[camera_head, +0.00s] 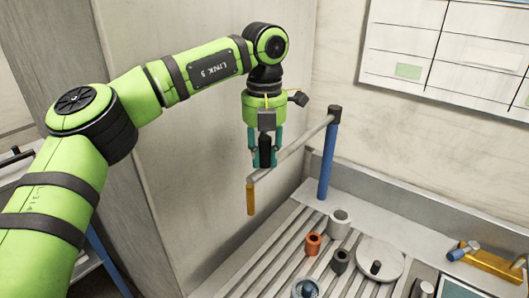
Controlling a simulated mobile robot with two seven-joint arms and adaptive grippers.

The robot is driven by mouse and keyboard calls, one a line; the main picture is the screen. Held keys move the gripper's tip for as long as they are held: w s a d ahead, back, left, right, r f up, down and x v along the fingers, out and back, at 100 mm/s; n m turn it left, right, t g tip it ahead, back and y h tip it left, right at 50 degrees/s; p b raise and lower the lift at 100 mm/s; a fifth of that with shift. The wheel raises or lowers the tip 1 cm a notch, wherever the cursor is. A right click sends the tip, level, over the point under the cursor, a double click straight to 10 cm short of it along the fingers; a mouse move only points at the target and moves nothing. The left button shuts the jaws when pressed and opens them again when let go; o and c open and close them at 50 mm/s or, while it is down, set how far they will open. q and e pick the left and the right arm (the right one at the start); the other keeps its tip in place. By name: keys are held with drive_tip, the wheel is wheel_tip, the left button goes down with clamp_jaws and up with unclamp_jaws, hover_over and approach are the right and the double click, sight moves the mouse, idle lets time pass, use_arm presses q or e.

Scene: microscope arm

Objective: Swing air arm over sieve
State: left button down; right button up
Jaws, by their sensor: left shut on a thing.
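The air arm is a grey bar (300,143) on top of an upright blue post (327,163), with an orange tip (250,198) hanging from its free end. My left gripper (264,163) points down with its teal fingers shut on the bar near that end. The fingers partly hide the bar there. The orange tip hangs on the left, apart from the parts on the bench. A round ring-shaped dish (305,288) at the bottom edge may be the sieve; it is partly cut off. My right gripper is not in view.
On the slatted bench (262,262) stand an orange ring (313,243), a white cup (339,219), a dark cup (340,261) and a pale disc with a knob (391,255). A yellow fixture (490,264) is at right. A grey panel (190,130) stands behind my left arm.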

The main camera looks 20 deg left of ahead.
use_arm(q)
drive_tip(key=shift+s+d+f, duration=0.15)
drive_tip(key=shift+d, duration=0.25)
drive_tip(key=s+d+n+b, duration=0.1)
drive_tip(key=d+n, duration=0.3)
drive_tip(key=d, duration=0.8)
drive_tip(key=shift+s+d, duration=0.3)
drive_tip(key=shift+s, duration=0.15)
drive_tip(key=c, duration=1)
unclamp_jaws()
drive_tip(key=shift+s, duration=0.1)
